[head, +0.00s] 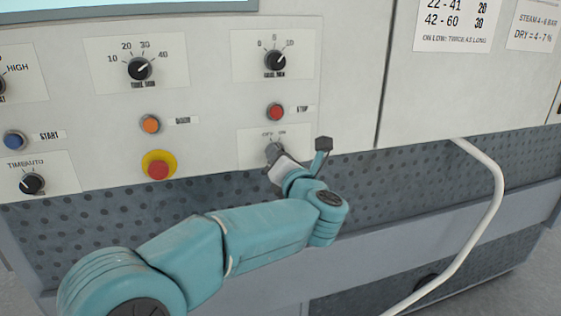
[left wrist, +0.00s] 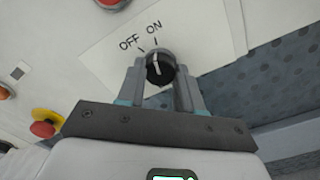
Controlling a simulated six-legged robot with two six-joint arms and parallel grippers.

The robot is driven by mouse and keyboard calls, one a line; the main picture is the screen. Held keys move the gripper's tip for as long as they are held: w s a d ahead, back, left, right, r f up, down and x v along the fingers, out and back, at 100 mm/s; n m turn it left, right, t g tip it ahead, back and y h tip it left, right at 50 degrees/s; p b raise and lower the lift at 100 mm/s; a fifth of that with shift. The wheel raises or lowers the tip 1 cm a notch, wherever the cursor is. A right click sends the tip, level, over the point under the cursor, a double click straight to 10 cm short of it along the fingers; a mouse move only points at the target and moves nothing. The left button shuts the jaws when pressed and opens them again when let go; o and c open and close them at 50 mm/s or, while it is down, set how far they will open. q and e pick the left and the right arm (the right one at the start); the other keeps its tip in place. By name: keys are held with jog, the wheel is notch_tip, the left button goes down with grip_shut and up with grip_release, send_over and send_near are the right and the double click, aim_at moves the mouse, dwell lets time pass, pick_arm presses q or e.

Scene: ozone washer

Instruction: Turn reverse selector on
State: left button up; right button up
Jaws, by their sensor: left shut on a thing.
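The reverse selector is a round black knob (left wrist: 160,69) on a white plate marked OFF and ON, seen in the left wrist view. Its white pointer line points up, roughly toward the ON mark. My left gripper (left wrist: 160,84) is shut on the knob, with one finger on each side of it. In the head view my left gripper (head: 276,158) reaches up to the selector plate (head: 252,143) and hides most of the knob. My right gripper is in neither view.
Above the selector is a red stop button (head: 275,111). To the left are an orange button (head: 151,124) and a red emergency button (head: 158,167) on a yellow base. A timer knob (head: 139,68) is higher up. A white hose (head: 493,190) hangs at right.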

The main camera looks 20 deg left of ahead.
pick_arm(q)
jog(key=shift+m, duration=0.6)
jog(key=o, duration=1)
jog(key=shift+o, duration=0.2)
jog(key=shift+s+d, duration=0.1)
jog(key=b+v, duration=0.4)
jog(key=v, duration=1.2)
jog(key=shift+b, duration=0.4)
jog(key=shift+s+r, duration=0.1)
